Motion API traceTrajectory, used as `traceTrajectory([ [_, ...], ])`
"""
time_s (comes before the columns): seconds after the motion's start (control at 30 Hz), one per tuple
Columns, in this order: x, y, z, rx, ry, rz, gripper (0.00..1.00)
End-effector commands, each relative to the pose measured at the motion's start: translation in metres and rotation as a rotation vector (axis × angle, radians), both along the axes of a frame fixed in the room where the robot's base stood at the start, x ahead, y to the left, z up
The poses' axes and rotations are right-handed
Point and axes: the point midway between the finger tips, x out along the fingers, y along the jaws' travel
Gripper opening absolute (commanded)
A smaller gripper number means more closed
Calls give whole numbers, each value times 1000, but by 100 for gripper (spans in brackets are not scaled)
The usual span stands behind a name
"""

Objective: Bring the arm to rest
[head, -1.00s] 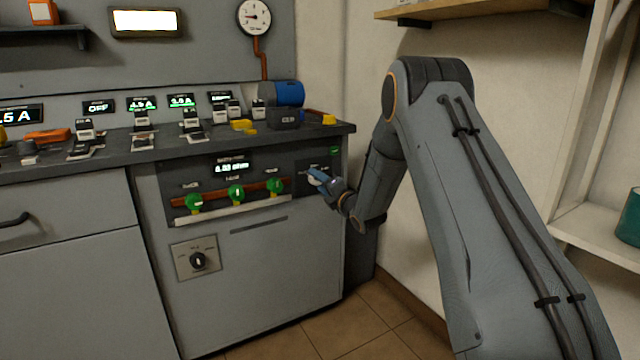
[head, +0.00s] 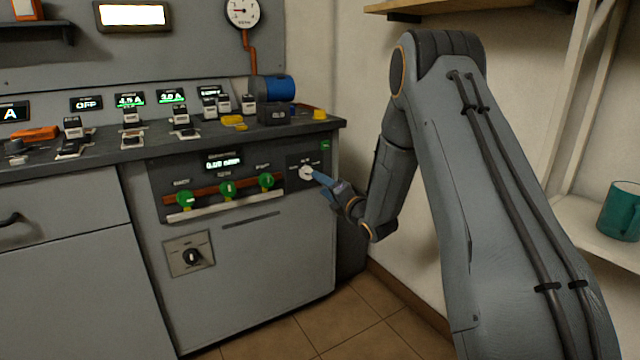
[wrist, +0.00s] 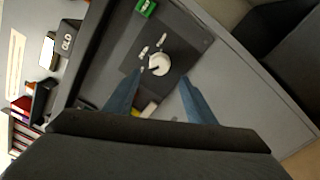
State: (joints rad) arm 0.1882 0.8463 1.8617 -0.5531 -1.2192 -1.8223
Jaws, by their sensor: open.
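My gripper (head: 321,178) is at the end of my bent arm, in front of the right end of the cabinet's control panel. In the wrist view my gripper (wrist: 155,100) shows two blue fingers spread apart with nothing between them. A white round knob (wrist: 159,63) on a dark plate lies just beyond the fingertips, apart from them. The same knob (head: 307,172) shows in the head view, just left of the fingertips.
The counter holds several small devices and a blue cylinder (head: 274,89). A shelf at right holds a teal mug (head: 620,210). Tiled floor (head: 335,320) is clear.

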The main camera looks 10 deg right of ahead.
Motion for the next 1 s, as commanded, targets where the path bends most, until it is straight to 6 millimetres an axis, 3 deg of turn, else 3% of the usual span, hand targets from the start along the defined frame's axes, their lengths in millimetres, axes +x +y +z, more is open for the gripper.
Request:
traceTrajectory([
  [0.3,-1,7,3,18,27,0,51],
  [0.47,-11,44,9,145,215,-32,51],
  [0.57,-34,77,11,281,404,-89,51],
  [0.77,-116,132,7,562,780,-285,51],
  [0.87,-173,154,4,695,952,-416,51],
  [1.0,-266,176,-1,861,1169,-640,51],
])
